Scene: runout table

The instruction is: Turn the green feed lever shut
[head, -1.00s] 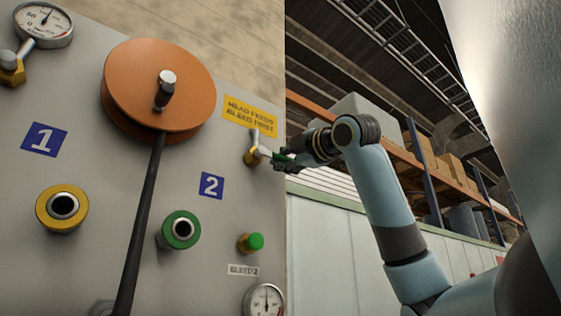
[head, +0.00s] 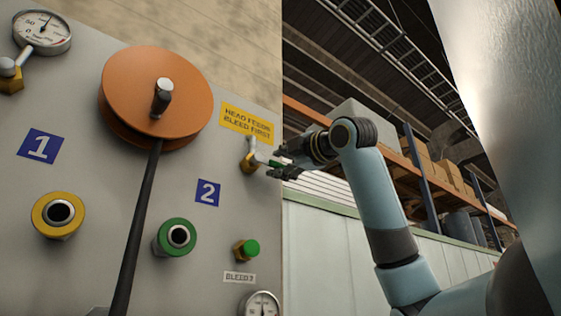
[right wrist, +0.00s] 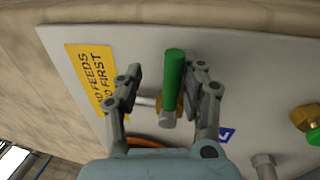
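The green feed lever (right wrist: 173,85) has a green grip on a metal arm, fixed to a brass valve (head: 250,160) at the right edge of the grey panel. My right gripper (right wrist: 163,72) has its two fingers spread on either side of the green grip in the right wrist view. A gap shows on both sides of the grip, wider on the left. In the head view the fingers reach the lever from the right and partly hide its green end (head: 276,163). My left gripper is in neither view.
A yellow sign (head: 247,119) is above the valve. The panel (head: 90,120) also carries an orange wheel (head: 185,100) with a black rod, yellow (head: 58,215) and green (head: 175,237) ports, a green bleed knob (head: 251,247) and gauges. Shelving stands behind my right arm.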

